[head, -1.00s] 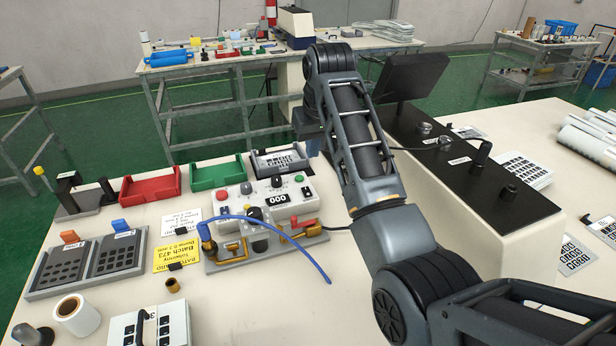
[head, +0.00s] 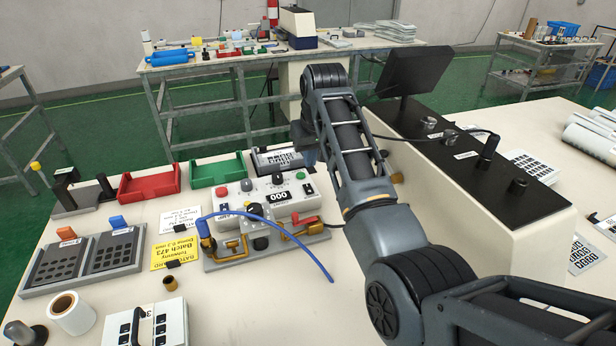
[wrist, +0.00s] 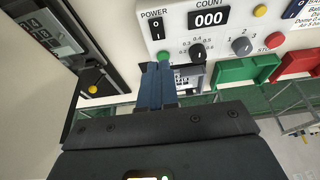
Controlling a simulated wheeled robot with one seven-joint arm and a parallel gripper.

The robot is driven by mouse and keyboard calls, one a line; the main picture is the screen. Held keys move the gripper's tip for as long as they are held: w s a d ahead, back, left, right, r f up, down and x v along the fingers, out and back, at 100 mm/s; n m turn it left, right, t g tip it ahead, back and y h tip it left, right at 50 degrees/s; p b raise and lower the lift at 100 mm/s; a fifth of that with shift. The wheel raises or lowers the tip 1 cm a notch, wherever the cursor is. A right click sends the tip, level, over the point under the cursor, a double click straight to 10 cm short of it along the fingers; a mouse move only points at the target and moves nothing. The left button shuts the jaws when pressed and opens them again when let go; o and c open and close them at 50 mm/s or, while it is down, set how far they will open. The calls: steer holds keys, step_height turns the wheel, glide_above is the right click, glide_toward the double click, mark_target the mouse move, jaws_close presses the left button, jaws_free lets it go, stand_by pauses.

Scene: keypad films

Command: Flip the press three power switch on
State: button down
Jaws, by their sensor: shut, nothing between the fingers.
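The press control box (head: 285,207) is white, with a 000 counter, and stands mid-table in the head view. In the wrist view the black POWER rocker switch (wrist: 156,29), marked I and O, sits left of the COUNT display (wrist: 209,18). I cannot tell which way the rocker is tipped. My gripper (wrist: 158,66) is shut and empty. Its blue fingers appear just below the rocker in the picture, beside the green button (wrist: 163,57); whether they touch the box is unclear. In the head view my arm mostly hides the gripper.
A black knob (wrist: 198,52) and a grey 1-2-3 selector (wrist: 241,46) sit on the box near the fingers. A green tray (head: 218,172) and a red tray (head: 150,183) stand behind the box. A long black-topped console (head: 450,165) is to the right. A blue cable (head: 300,248) loops in front.

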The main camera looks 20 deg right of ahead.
mark_target(309, 191)
steer(key=x, duration=0.8)
steer(key=shift+s+p, duration=0.3)
steer(key=shift+s, duration=0.1)
steer(key=shift+w+f, duration=0.1)
steer(key=shift+f, duration=0.25)
steer(key=shift+s+f+p, duration=0.2)
steer(key=shift+s+p, duration=0.8)
steer(key=shift+p, duration=0.05)
